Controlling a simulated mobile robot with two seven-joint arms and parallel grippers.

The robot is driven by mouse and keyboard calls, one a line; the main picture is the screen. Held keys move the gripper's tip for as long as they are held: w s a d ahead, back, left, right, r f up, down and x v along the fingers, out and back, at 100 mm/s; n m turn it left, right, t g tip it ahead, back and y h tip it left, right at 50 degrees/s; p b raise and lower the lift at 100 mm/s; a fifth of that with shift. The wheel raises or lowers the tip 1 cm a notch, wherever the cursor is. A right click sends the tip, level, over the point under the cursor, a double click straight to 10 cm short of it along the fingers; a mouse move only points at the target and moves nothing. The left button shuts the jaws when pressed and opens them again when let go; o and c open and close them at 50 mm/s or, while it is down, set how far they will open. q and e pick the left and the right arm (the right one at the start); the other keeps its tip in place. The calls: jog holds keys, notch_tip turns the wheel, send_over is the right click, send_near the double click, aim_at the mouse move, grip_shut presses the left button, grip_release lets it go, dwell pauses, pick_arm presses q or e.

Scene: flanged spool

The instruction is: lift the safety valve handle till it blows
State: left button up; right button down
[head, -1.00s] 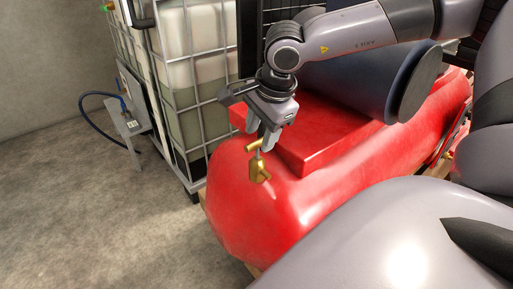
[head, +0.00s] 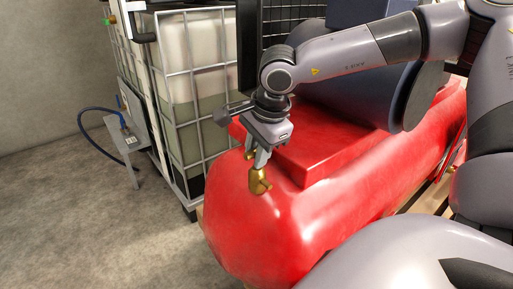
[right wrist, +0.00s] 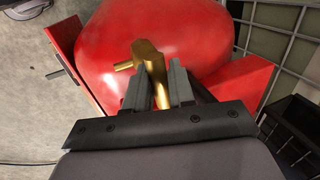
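The brass safety valve (head: 259,184) stands on the front end of the red tank (head: 300,220). My right gripper (head: 257,160) is right above it, pointing down, with its fingers apart and the valve's upper part between them. In the right wrist view the brass valve (right wrist: 152,62) has a side outlet pointing left, and its upper part runs between the two fingers of my right gripper (right wrist: 160,80). I cannot tell whether a finger touches it. The handle is mostly hidden by the fingers. My left gripper is not in view.
A caged white container (head: 190,60) stands at the left, close to the tank. The concrete floor (head: 90,230) at left front is clear.

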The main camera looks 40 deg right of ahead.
jog(key=shift+r+p, duration=0.3)
jog(key=shift+r, duration=0.65)
dwell(0.4)
jog(key=shift+w, duration=0.1)
dwell(1.0)
jog(key=shift+f+b, duration=0.85)
dwell(0.4)
jog(key=c, duration=0.7)
grip_release()
jog(key=shift+r+p, duration=2.2)
jog(key=shift+r, duration=1.3)
